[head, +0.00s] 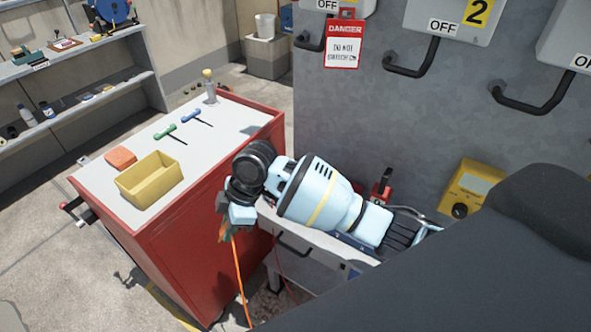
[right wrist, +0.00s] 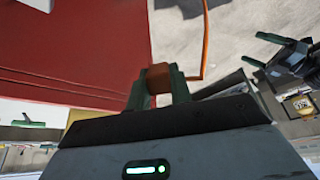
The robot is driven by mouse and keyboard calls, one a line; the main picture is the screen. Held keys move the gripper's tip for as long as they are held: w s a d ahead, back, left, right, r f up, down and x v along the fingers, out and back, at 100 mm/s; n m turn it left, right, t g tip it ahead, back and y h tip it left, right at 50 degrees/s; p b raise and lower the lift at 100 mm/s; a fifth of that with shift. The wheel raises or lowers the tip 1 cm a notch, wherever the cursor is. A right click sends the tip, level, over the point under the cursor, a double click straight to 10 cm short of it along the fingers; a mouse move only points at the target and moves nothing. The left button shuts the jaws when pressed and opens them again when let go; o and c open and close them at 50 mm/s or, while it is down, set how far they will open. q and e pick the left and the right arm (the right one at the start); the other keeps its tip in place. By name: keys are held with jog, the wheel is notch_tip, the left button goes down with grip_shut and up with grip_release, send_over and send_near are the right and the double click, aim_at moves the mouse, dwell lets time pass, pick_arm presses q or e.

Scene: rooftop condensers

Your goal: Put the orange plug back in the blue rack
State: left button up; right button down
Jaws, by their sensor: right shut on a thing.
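My right gripper (head: 226,232) hangs beside the red cart, its wrist bent down. In the right wrist view its green fingers are shut on the orange plug (right wrist: 158,78), which shows as a short orange block between them. An orange cable (head: 240,278) hangs down below the gripper in the head view; it also shows in the right wrist view (right wrist: 206,40). The plug itself is mostly hidden by the gripper in the head view. A dark blue edge (head: 354,246) shows under my right forearm; I cannot tell whether it is the blue rack.
The red cart (head: 190,235) stands left of the gripper, bearing a yellow bin (head: 150,180), an orange block and T-handled tools. A grey ledge (head: 300,238) lies under my forearm. A grey cabinet (head: 345,125) with handles and a yellow box (head: 470,188) stand behind.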

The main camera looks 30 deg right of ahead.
pick_arm(q)
jog(key=shift+w+a+r, duration=0.1)
pick_arm(e)
jog(key=w+d+r+n+h, duration=0.2)
jog(key=d+n+h, duration=0.1)
jog(key=d, duration=0.6)
jog(key=w+d+r+n+h, duration=0.2)
jog(key=w+d+n+h, duration=0.1)
jog(key=d, duration=0.7)
jog(key=shift+r+n+t+h, duration=0.3)
jog(key=shift+r+n+h, duration=0.15)
jog(key=shift+n, duration=0.55)
jog(key=shift+f, duration=0.25)
pick_arm(q)
jog(key=shift+g, duration=0.6)
jog(key=shift+s+d+f+b, duration=0.2)
jog(key=shift+s+f+b, duration=0.5)
jog(key=shift+s+f, duration=0.25)
jog(key=shift+s+d+f+b, duration=0.2)
jog(key=shift+s+f+b, duration=0.55)
jog(key=shift+f, duration=0.25)
pick_arm(e)
jog(key=shift+f, duration=2.95)
pick_arm(q)
jog(key=shift+s+a+f, duration=0.1)
jog(key=shift+s+f, duration=0.2)
jog(key=shift+f, duration=0.05)
pick_arm(e)
jog(key=shift+f, duration=1.6)
